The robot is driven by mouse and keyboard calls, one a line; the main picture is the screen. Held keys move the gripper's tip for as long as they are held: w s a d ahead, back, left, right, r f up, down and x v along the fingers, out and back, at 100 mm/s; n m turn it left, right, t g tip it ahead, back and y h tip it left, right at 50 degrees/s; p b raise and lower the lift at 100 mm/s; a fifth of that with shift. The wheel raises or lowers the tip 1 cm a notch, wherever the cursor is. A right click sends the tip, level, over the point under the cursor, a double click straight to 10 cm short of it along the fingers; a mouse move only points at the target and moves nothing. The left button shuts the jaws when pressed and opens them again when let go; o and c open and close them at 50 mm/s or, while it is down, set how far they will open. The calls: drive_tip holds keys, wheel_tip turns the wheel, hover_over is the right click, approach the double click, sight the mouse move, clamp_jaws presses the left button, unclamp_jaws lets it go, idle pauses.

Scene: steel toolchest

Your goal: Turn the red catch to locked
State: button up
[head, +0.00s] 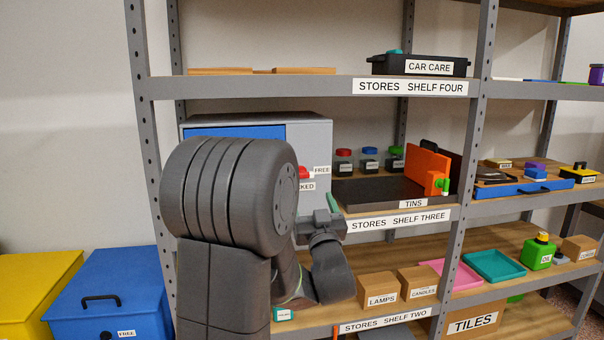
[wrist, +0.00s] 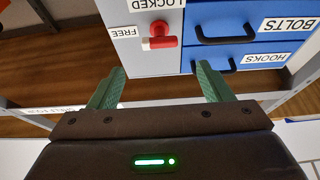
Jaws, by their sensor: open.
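The red catch (wrist: 160,37) is on the grey front of the steel toolchest (wrist: 150,65), beside the blue drawers. In the wrist view its bar lies level, with a pale tip pointing left on the side of the FREE label (wrist: 124,32). The LOCKED label (wrist: 155,4) is at the top edge, upside down. In the head view my arm partly hides the catch (head: 304,172) and the LOCKED label. My gripper (wrist: 161,73) is open and empty, its green fingers spread apart. The catch shows beyond the fingertips, between them across the picture, and nothing touches it. It also shows in the head view (head: 332,208).
Blue drawers marked BOLTS (wrist: 287,22) and HOOKS (wrist: 272,58) have dark protruding handles. A dark tray marked TINS (head: 380,194) with an orange upright part stands right of the chest. Shelf three's edge (head: 400,221) runs past my gripper.

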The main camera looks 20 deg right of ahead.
sight(304, 176)
drive_tip(key=p+x, duration=0.1)
drive_tip(key=x, duration=1)
drive_tip(key=shift+w, duration=0.1)
drive_tip(key=c, duration=1)
